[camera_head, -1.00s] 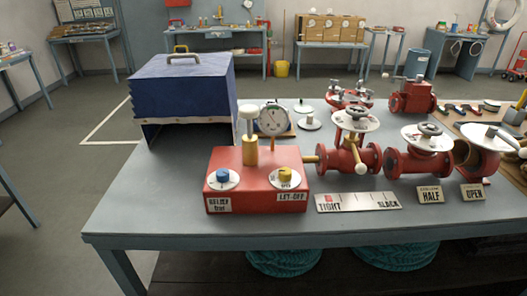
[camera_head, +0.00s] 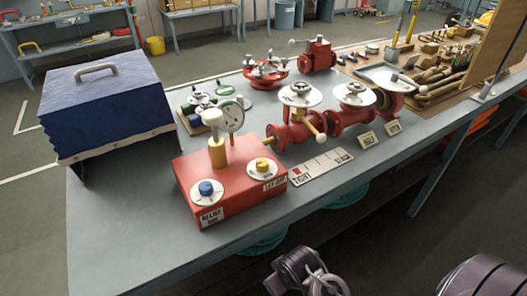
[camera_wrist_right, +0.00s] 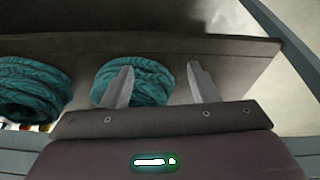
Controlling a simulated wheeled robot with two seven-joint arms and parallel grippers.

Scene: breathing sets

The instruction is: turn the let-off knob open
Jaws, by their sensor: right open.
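The let-off knob (camera_head: 262,163) is a small yellow knob on a white dial, on top of the red box (camera_head: 230,198). The "LET-OFF" label (camera_head: 274,184) is on the box's front face below it. A blue knob (camera_head: 206,188) sits on a second white dial to its left, above a "RELIEF" label. My right gripper (camera_wrist_right: 160,86) shows in the right wrist view with its two fingers spread and nothing between them. Beyond the fingers are teal coils (camera_wrist_right: 135,80) on a dark shelf; the knob is not in that view. My left gripper is not in view.
A gauge (camera_head: 231,118) and a yellow post with a white cap (camera_head: 215,140) rise behind the dials. Red valves (camera_head: 300,133) stand to the right, with a tight/slack plate (camera_head: 322,168) in front. A blue cover (camera_head: 98,108) stands left. The front-left tabletop is clear.

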